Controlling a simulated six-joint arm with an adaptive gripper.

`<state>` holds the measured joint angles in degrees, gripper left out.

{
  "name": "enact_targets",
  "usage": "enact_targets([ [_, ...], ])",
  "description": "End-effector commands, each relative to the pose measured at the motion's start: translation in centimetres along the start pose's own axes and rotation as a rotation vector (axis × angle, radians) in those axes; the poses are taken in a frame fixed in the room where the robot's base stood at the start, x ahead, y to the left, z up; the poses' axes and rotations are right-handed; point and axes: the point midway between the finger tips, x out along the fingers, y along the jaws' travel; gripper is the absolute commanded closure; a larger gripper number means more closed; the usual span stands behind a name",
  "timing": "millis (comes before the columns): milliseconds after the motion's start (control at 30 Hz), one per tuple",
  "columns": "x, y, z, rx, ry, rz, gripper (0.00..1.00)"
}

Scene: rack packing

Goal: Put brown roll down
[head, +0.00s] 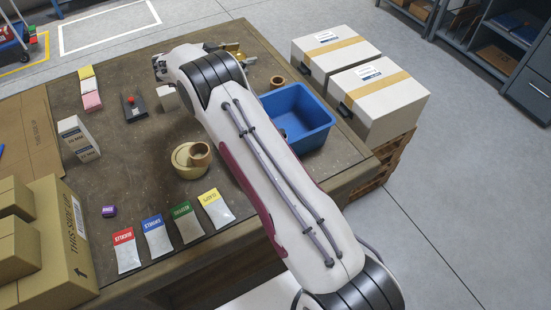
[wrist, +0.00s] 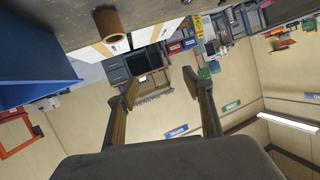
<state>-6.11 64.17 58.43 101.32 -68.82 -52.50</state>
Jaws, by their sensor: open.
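A small brown roll (head: 277,84) stands on the table by the back left corner of the blue bin (head: 322,134). The wrist view shows a brown roll (wrist: 122,42) resting on the table surface near the blue bin (wrist: 35,60), seen at a turned angle. Another brown ring (head: 201,153) sits on or against a wider tan roll (head: 181,164) mid-table. My gripper (wrist: 160,84) is open in the wrist view, with nothing between its fingers; the brown roll is apart from them. In the head view my arm hides most of the gripper.
Two white boxes (head: 375,100) stand right of the table. Colored packets (head: 158,238) line the front edge. A white carton (head: 79,139), a black device with a red knob (head: 135,108) and cardboard boxes (head: 48,245) are on the left. Table around the tan roll is partly clear.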

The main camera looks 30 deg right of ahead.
Motion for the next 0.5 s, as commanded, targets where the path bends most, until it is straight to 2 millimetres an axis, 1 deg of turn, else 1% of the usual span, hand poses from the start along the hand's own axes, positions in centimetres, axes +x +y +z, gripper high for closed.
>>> enact_targets([
  [33,-0.5,-1.0,-1.7,0.014,0.002,-0.044,0.49],
  [100,-1.3,-2.4,-3.6,0.026,0.003,-0.105,0.49],
  [300,-3.9,-5.7,-8.6,0.052,-0.001,-0.279,0.49],
  [500,-7.2,-8.1,-13.1,0.060,-0.015,-0.445,0.49],
])
